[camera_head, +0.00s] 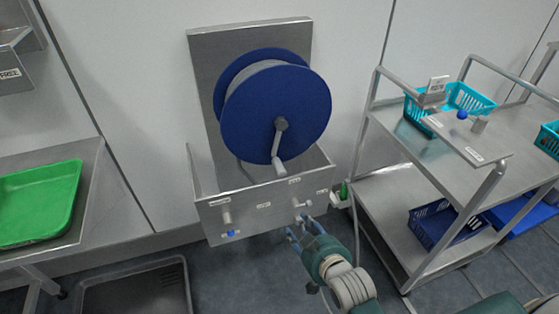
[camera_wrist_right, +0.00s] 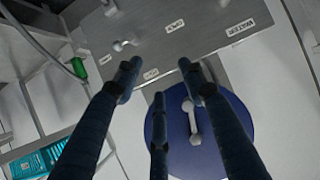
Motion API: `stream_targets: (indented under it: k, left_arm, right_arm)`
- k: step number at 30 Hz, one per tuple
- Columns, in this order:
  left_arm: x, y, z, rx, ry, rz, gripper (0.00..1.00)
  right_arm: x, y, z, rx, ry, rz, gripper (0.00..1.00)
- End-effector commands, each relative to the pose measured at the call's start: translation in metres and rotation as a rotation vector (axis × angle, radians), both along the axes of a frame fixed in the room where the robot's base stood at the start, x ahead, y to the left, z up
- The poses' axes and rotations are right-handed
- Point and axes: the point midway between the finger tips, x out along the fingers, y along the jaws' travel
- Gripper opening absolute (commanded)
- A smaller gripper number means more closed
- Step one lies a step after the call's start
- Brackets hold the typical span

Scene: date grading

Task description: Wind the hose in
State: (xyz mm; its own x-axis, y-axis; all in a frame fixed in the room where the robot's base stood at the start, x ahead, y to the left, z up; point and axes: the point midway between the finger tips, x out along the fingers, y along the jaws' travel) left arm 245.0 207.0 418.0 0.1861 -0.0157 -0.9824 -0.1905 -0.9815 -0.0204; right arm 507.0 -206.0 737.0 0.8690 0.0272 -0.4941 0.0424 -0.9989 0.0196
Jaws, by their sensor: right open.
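The blue hose reel (camera_head: 290,108) is mounted on a steel wall plate (camera_head: 208,60), with grey hose (camera_head: 237,82) wound on its drum. Its crank (camera_head: 279,150) hangs down on the front face. The reel (camera_wrist_right: 215,145) and crank (camera_wrist_right: 190,120) also show in the right wrist view, beyond the fingers. Below the reel is a steel front panel (camera_head: 262,222) with several labels and small knobs. My right gripper (camera_head: 303,229) is open and empty, low at the panel's right part, near a pale knob (camera_head: 300,204). Whether it touches the panel is unclear. My left gripper is out of view.
A green-tipped piece (camera_head: 344,190) hangs beside the panel's right end. A steel cart (camera_head: 390,195) with teal and blue baskets stands at right. A green tray (camera_head: 40,203) lies on a steel table at left. A steel basin (camera_head: 130,291) is on the floor.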

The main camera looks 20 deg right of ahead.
Motion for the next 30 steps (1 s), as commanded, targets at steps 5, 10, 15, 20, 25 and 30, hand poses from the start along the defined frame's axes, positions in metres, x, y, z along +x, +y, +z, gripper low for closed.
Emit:
stream_targets:
  k: [5, 10, 15, 20, 25, 30]
  left_arm:
    - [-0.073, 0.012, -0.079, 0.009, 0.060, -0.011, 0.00]
    - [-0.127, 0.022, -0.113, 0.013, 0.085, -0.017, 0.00]
    - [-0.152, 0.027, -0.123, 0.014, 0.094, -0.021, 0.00]
    - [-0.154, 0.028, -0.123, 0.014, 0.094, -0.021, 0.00]
    - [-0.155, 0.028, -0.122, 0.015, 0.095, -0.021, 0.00]
    - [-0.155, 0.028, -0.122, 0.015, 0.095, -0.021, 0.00]
  right_arm:
    - [0.049, 0.001, 0.026, 0.032, -0.249, -0.013, 0.41]
    - [0.070, 0.002, 0.051, 0.052, -0.427, -0.013, 0.41]
    - [0.077, 0.004, 0.063, 0.063, -0.506, -0.010, 0.41]
    - [0.092, 0.005, 0.066, 0.064, -0.519, -0.010, 0.41]
    - [0.123, 0.006, 0.067, 0.064, -0.518, -0.010, 0.41]
    - [0.155, 0.007, 0.066, 0.063, -0.517, -0.009, 0.41]
